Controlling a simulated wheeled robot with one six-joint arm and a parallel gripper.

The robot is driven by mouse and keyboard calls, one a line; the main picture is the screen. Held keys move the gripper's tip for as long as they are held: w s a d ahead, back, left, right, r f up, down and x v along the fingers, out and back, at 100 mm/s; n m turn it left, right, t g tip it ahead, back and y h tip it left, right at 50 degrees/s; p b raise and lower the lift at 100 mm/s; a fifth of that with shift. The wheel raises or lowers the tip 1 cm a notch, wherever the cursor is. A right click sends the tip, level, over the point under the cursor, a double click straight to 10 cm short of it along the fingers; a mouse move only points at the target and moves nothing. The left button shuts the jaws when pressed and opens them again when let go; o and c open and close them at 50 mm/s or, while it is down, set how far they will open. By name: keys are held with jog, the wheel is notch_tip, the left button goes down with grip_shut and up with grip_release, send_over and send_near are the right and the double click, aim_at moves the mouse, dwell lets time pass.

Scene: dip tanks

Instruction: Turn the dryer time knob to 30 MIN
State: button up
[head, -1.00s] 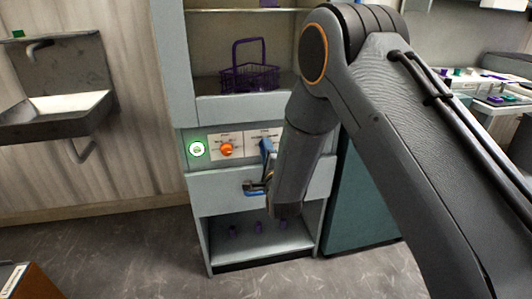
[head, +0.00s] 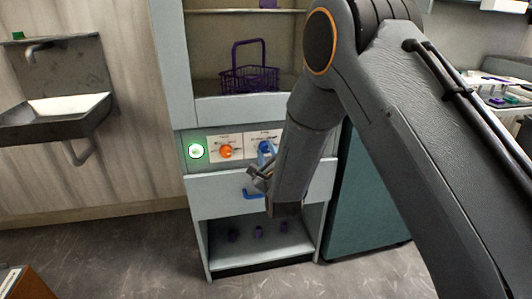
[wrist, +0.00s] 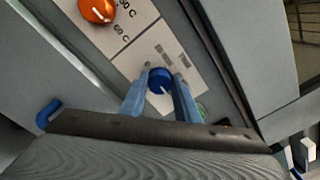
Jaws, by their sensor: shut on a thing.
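The dryer's time knob is the blue round knob (wrist: 160,78) on a white label plate; its white pointer mark faces the lower right in the wrist view. The printing beside it is too blurred to read. In the head view the blue knob (head: 265,147) is partly hidden by my gripper. My gripper (wrist: 159,86) has its two blue fingers on either side of the knob, shut on it. In the head view my gripper (head: 264,158) comes at the panel from below.
An orange knob (head: 226,151) with degree markings sits left of the blue one, beside a lit green button (head: 196,151). A blue drawer handle (head: 252,194) lies just below my gripper. A purple basket (head: 249,79) stands in the compartment above.

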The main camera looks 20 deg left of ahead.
dwell(0.4)
jog(key=o, duration=1)
jog(key=shift+o, duration=0.2)
jog(key=v, duration=0.8)
